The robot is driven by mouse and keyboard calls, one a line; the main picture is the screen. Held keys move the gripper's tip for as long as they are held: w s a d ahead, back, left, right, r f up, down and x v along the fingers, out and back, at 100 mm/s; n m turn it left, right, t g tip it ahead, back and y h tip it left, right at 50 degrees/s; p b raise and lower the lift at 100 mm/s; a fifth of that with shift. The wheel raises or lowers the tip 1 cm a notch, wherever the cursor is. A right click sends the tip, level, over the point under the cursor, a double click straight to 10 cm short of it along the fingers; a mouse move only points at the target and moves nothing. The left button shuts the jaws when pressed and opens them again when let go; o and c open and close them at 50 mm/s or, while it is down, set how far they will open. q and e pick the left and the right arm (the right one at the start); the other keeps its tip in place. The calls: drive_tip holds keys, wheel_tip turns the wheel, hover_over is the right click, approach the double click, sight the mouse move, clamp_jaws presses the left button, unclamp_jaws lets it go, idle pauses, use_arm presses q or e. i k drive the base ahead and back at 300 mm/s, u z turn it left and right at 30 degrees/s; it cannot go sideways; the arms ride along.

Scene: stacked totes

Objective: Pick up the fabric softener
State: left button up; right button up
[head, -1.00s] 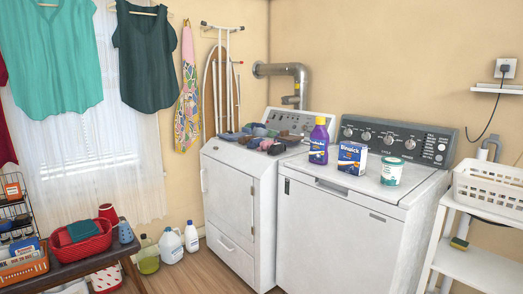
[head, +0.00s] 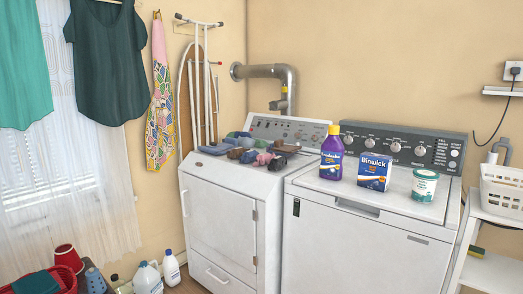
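A purple bottle with a yellow cap (head: 331,155) stands upright on top of the washing machine (head: 360,232), near its left side. I take it to be the fabric softener, though its label is too small to read surely. A blue and white box (head: 375,172) stands just right of it, and a white and green tub (head: 424,186) stands further right. Neither of my grippers shows in the head view.
The dryer (head: 217,215) stands left of the washer, with a pile of socks (head: 255,153) on top. A shelf with a white basket (head: 503,190) is at the right. White jugs (head: 147,277) stand on the floor at lower left. The washer lid's front is clear.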

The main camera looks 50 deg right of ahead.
sight(332, 149)
drive_tip(key=z, duration=0.3)
drive_tip(key=i, duration=1.5)
drive_tip(key=z, duration=1)
